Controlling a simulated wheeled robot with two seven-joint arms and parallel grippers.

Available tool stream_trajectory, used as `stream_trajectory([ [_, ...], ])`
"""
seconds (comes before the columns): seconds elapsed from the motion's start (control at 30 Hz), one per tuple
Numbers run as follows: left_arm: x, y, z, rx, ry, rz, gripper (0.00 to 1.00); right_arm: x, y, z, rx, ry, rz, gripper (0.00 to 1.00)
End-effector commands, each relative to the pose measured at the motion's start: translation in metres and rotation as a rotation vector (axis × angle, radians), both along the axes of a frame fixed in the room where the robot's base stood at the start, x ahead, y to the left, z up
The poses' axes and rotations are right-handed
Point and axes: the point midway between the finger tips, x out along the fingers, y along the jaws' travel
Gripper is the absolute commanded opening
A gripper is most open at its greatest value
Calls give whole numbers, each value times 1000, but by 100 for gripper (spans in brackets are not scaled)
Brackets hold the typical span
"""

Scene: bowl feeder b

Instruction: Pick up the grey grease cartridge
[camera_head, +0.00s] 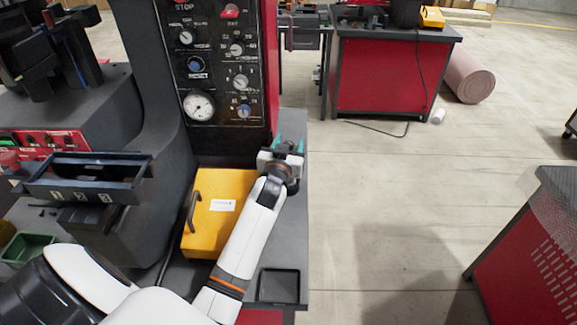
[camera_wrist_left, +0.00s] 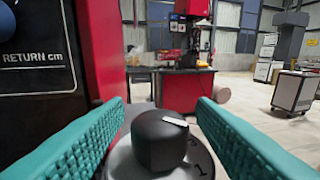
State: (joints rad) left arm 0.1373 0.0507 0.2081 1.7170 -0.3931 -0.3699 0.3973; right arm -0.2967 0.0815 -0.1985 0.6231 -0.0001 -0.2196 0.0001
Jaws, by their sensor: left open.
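I cannot make out a grey grease cartridge for certain in either view. My left gripper (camera_head: 288,146) is open, with its teal fingers beside the red-edged control panel, above the far end of the dark bench. In the left wrist view the two fingers (camera_wrist_left: 160,108) stand apart on either side of a black knob (camera_wrist_left: 160,142) with a white mark. The knob sits on a silver dial with numbers. I cannot tell whether the fingers touch it. The head view hides this knob behind my gripper. My right gripper is not in view.
A yellow case (camera_head: 232,185) lies on the bench beside my left forearm. A black tray (camera_head: 279,286) sits near the front. A small pale cylinder (camera_head: 438,116) and a large pinkish roll (camera_head: 469,77) lie on the floor by a red cabinet (camera_head: 382,85). The middle floor is open.

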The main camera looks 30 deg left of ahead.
Motion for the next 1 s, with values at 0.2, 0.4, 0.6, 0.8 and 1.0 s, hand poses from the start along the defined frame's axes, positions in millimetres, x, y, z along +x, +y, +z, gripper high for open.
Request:
stream_trajectory([
  [0.2,0,0,0,0,0,0,38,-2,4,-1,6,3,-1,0],
  [0.4,-1,0,0,0,1,0,5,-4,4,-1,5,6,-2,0],
  [0.6,-1,0,0,0,-1,0,0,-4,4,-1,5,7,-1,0],
  [0.8,0,0,3,1,-2,0,0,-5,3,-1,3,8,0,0],
  [1.0,0,0,35,4,-7,0,0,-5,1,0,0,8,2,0],
])
